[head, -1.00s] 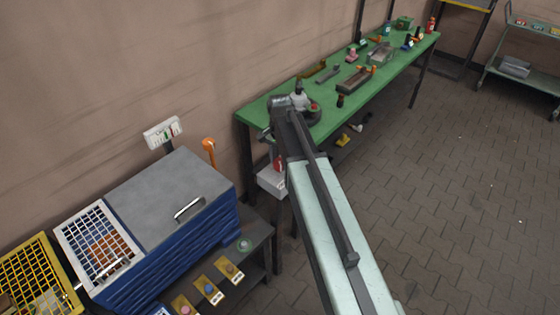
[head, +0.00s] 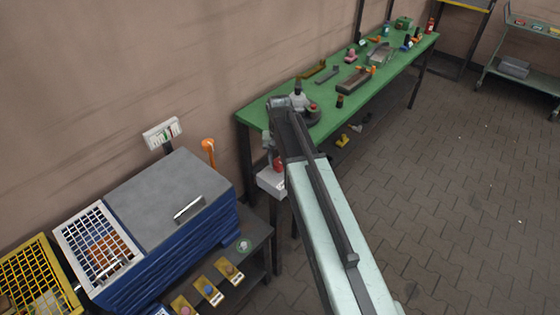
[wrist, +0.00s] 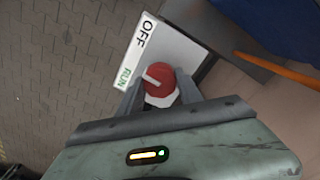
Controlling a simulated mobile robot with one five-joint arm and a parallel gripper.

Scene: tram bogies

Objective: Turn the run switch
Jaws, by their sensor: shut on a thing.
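The run switch has a red round knob (wrist: 160,82) with a white pointer line, on a white box (wrist: 168,45) lettered OFF and RUN. In the wrist view the pointer aims left and slightly up, closer to the RUN lettering than to OFF. My gripper (wrist: 158,90) is shut on the knob, one finger on each side. In the head view the white box (head: 271,181) hangs by the near end of the green bench, with the red knob (head: 277,164) partly hidden by my arm.
The green bench (head: 335,98) carries several small parts and tools. A blue chest with a grey lid (head: 160,195) stands on a dark table to the left, beside an orange-handled item (head: 209,147). A trolley (head: 520,65) stands far right.

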